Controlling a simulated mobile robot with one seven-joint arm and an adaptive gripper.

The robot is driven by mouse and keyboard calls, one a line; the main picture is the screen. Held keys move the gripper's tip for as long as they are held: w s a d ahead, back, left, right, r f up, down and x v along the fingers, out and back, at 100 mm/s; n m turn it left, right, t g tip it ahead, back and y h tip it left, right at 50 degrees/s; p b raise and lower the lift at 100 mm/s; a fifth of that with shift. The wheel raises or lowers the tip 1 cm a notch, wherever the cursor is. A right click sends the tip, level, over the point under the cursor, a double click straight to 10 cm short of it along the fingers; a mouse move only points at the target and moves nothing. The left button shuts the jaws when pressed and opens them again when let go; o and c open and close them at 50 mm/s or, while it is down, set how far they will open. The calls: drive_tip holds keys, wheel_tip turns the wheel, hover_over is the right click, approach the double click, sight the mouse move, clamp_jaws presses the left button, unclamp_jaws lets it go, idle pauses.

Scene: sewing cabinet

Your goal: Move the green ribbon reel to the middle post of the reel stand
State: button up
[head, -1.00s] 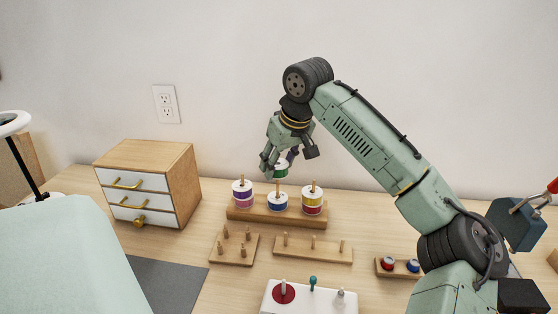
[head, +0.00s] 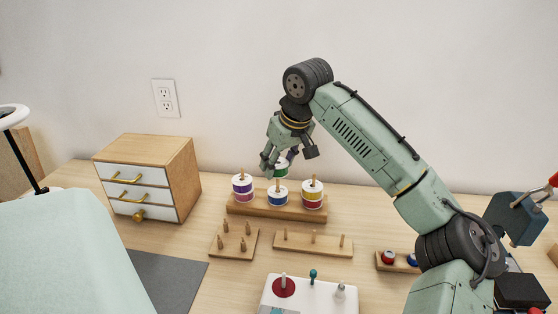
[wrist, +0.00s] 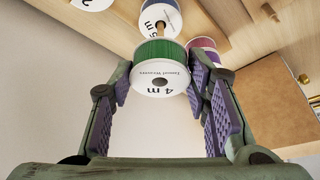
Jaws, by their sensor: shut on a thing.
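The green ribbon reel (head: 281,171) is held in my gripper (head: 280,160), just above the middle post of the wooden reel stand (head: 262,211). In the wrist view the green reel (wrist: 160,76), with its white "4 m" face, sits between the purple finger pads (wrist: 160,90). The middle post (wrist: 161,30) shows just beyond it. A blue reel (head: 277,198) is on that post. The left post carries a purple reel (head: 242,185) with another under it; the right post carries a yellow reel (head: 312,195) with a red one below.
In front of the stand are a small peg board (head: 234,245) and a longer three-peg board (head: 300,246). A white box with knobs (head: 318,297) stands nearer. A drawer cabinet (head: 148,180) is at the left, and a tray with small round items (head: 384,263) at the right.

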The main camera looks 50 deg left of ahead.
drive_tip(key=shift+f+b, duration=0.35)
drive_tip(key=shift+f, duration=0.55)
drive_tip(key=o, duration=1.1)
drive_tip(key=v, duration=1.2)
